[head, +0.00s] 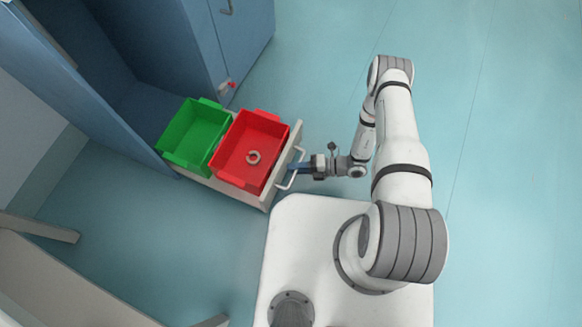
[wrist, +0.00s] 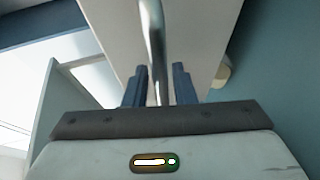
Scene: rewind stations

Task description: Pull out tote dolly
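The tote dolly (head: 225,186) is a low pale platform standing largely out of an open blue cabinet bay. It carries a green tote (head: 172,153) toward the cabinet and a red tote (head: 268,172) toward my arm. A grey ring lies in the red tote (head: 254,157). The dolly's metal handle (head: 292,180) sticks out on its near right end. My gripper (head: 295,169) is at this handle. In the wrist view, the handle bar (wrist: 155,45) runs between the two blue fingers (wrist: 160,82), which are close around it; contact is partly unclear.
The blue cabinet (head: 185,40) stands at upper left, with a small red knob by its edge (head: 232,85). Wooden-looking pale furniture (head: 60,275) is at lower left. My white base is just below the dolly. The floor at right (head: 510,150) is clear.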

